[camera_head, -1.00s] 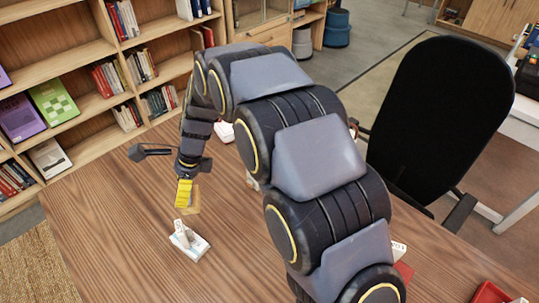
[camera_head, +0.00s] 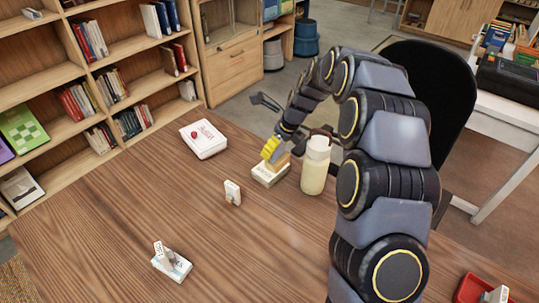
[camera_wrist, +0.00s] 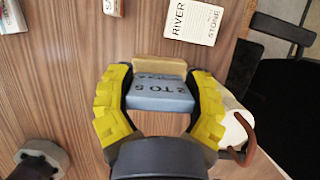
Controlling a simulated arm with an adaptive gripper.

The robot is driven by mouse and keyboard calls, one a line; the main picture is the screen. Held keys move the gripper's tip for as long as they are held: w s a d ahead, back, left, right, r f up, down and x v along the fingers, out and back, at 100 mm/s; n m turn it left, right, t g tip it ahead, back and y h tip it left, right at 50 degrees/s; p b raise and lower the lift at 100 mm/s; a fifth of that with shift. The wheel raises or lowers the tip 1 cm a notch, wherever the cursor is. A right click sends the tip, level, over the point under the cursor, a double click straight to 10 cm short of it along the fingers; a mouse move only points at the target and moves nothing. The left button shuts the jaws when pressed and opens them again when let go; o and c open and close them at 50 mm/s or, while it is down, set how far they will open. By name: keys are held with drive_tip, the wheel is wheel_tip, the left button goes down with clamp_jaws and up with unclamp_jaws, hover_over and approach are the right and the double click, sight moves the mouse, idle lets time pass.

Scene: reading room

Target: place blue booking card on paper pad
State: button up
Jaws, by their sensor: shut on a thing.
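My gripper (camera_wrist: 160,90) is shut on the blue booking card (camera_wrist: 158,95), a thick block lettered "2 TO 5" in the wrist view. A tan piece (camera_wrist: 158,66) shows at the card's far edge. In the head view my gripper (camera_head: 269,155) is at the back of the table, just above a pale lettered block (camera_head: 269,177). A tan piece also shows beside the fingers (camera_head: 284,159). I cannot tell whether the card touches the block.
A cream bottle (camera_head: 315,168) stands close to the right of my gripper. A white box with a red spot (camera_head: 203,138) lies at back left. A small white block (camera_head: 232,192) and a white lettered base (camera_head: 172,265) are nearer.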

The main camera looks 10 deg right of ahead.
drive_tip(key=w+f, duration=0.2)
drive_tip(key=w, duration=0.1)
drive_tip(key=w+f, duration=0.6)
drive_tip(key=shift+w+a, duration=0.25)
drive_tip(key=shift+w, duration=0.1)
drive_tip(key=shift+w+f, duration=0.15)
drive_tip(key=shift+f, duration=1.4)
drive_tip(key=shift+f, duration=0.15)
drive_tip(key=o, duration=1.2)
drive_tip(key=shift+c, duration=0.2)
